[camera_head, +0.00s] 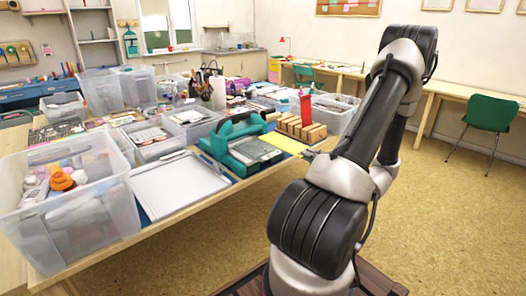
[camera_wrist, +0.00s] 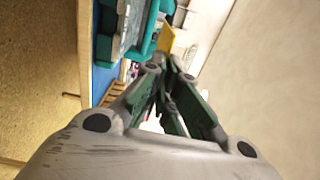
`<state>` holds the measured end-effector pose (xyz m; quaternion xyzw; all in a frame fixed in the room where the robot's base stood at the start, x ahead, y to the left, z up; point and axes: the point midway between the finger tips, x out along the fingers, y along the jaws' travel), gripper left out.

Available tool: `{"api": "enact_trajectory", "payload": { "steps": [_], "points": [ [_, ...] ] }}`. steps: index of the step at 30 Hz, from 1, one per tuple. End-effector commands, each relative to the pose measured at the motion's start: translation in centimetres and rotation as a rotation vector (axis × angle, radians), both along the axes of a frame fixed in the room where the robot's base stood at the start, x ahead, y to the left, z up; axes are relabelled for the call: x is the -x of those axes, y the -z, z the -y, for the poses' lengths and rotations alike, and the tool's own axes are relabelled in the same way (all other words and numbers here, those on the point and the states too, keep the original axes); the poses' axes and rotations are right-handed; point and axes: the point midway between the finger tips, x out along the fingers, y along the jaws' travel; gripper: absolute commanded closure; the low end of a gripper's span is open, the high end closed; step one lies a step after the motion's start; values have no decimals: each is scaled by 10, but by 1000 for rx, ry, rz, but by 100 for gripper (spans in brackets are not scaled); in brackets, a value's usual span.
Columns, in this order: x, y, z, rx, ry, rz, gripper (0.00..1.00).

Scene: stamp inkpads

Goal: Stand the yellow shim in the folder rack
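The yellow shim (camera_head: 285,143) is a thin flat plate, roughly level beside the wooden folder rack (camera_head: 303,130) near the table's front edge. My gripper (camera_head: 309,153) is at the shim's right end. In the wrist view the shim (camera_wrist: 167,38) sticks out past the closed fingertips (camera_wrist: 168,62), which pinch its near end. The rack has several slotted wooden blocks, and a red plate (camera_head: 305,107) stands upright in it. Part of the rack (camera_wrist: 114,95) shows at the left of the wrist view. The contact between fingertips and shim is small and partly hidden.
A teal press-like device (camera_head: 232,137) with a grey plate stands left of the shim. A white board (camera_head: 178,186) lies farther left, beside a clear bin (camera_head: 85,213). Another clear bin (camera_head: 333,112) stands behind the rack. Open floor lies right of the table.

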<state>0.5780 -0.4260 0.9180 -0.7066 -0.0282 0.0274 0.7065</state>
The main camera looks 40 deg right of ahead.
Motion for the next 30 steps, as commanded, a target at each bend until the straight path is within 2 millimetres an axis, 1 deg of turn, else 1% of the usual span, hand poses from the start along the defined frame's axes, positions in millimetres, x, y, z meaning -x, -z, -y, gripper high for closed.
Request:
{"api": "enact_trajectory", "payload": {
  "steps": [1, 9, 12, 15, 19, 26, 29, 30],
  "points": [
    [8, -1, 2, 1, 5, 0, 100],
    [49, -7, 5, 0, 4, 0, 100],
    [63, -9, 6, 0, 4, 0, 100],
    [72, -11, 6, 0, 2, 1, 100],
    [76, -11, 6, 0, 1, 0, 100],
    [74, -11, 5, 0, -1, 1, 100],
    [60, -10, -1, -2, -18, 4, 100],
    [49, -9, -6, -4, -31, 8, 100]
  ]
}}
